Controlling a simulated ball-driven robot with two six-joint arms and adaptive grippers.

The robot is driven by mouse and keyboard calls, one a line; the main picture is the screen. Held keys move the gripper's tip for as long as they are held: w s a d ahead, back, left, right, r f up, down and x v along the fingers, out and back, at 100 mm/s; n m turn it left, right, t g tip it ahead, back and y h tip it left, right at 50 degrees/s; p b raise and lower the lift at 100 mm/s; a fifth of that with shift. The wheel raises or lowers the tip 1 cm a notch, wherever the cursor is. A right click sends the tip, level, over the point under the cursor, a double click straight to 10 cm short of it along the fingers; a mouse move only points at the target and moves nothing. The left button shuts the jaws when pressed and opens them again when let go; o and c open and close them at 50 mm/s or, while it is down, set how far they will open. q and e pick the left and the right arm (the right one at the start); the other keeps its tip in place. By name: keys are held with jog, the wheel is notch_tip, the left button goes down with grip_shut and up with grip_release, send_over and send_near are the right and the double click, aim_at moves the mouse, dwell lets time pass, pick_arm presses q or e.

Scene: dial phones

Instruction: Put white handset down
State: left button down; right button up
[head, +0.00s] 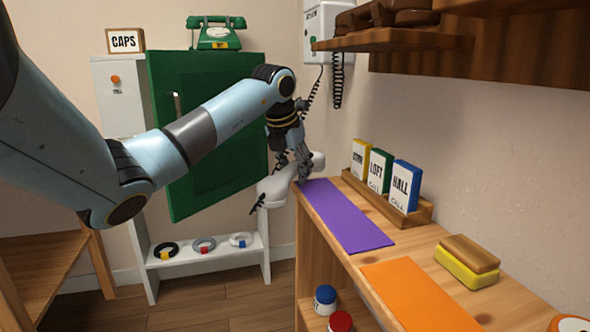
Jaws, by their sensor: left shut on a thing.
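My right gripper is out of view.
Name cards stand in a wooden holder (425,212) behind the purple mat. An orange mat (415,297) and a yellow-and-brown block (467,262) lie further right. A green phone (215,33) stands above a green door (215,190) at the back left. Dark wall shelves overhang the upper right.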

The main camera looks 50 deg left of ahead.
pick_arm(q)
jog(key=shift+s+f, duration=0.2)
jog(key=shift+f, duration=0.25)
jog(key=c, duration=1)
grip_release()
jog(key=shift+w+f, duration=0.1)
jog(key=shift+f, duration=0.1)
jog(key=shift+r, duration=0.15)
